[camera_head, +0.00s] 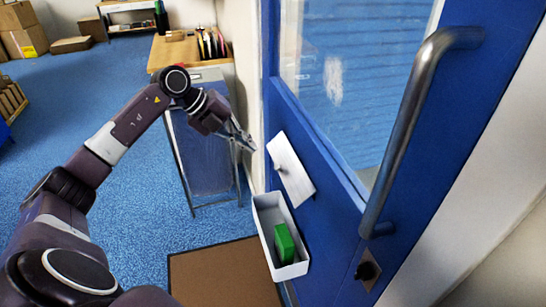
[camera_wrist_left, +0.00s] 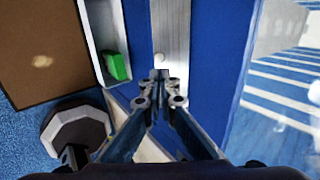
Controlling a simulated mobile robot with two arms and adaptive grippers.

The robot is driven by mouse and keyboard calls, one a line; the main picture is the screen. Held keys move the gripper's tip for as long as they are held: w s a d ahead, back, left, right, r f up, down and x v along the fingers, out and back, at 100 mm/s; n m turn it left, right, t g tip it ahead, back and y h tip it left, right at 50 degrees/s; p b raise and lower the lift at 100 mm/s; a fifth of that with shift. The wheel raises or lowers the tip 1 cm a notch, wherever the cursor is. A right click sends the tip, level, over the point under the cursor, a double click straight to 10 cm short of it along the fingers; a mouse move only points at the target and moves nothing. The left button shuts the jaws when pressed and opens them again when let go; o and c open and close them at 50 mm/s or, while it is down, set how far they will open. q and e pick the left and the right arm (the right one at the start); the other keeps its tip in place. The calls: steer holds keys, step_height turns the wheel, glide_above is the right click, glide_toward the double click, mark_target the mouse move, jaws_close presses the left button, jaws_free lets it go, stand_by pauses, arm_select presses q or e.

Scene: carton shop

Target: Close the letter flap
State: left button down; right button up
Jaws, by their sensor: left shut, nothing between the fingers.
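The letter flap (camera_head: 291,170) is a pale metal plate with a small knob, on the lower part of the blue door. It also shows in the left wrist view (camera_wrist_left: 170,35), straight ahead of the fingers. I cannot tell how far it stands out from the door. My left gripper (camera_head: 252,148) is shut and empty, just left of the flap's knobbed edge. In the left wrist view its fingertips (camera_wrist_left: 161,76) are close to the knob; whether they touch is unclear. My right gripper is not in view.
A white open box (camera_head: 263,215) holding a green block (camera_head: 285,244) is below the flap. The blue door (camera_head: 330,225) has a window and a long metal handle (camera_head: 412,125). A brown mat (camera_head: 220,275) lies on the floor. A wooden-topped cabinet (camera_head: 190,50) stands behind my arm.

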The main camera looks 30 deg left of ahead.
mark_target(276, 166)
arm_select(q)
steer(key=p+x, duration=0.3)
steer(key=x, duration=0.6)
steer(key=shift+w+r, duration=0.1)
steer(key=shift+w+d+f, duration=0.1)
steer(key=shift+w+f, duration=0.1)
steer(key=shift+f, duration=0.2)
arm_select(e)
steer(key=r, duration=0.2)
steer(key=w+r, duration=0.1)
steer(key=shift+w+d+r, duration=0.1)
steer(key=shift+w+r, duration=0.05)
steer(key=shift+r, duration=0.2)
arm_select(q)
steer(key=shift+f, duration=0.1)
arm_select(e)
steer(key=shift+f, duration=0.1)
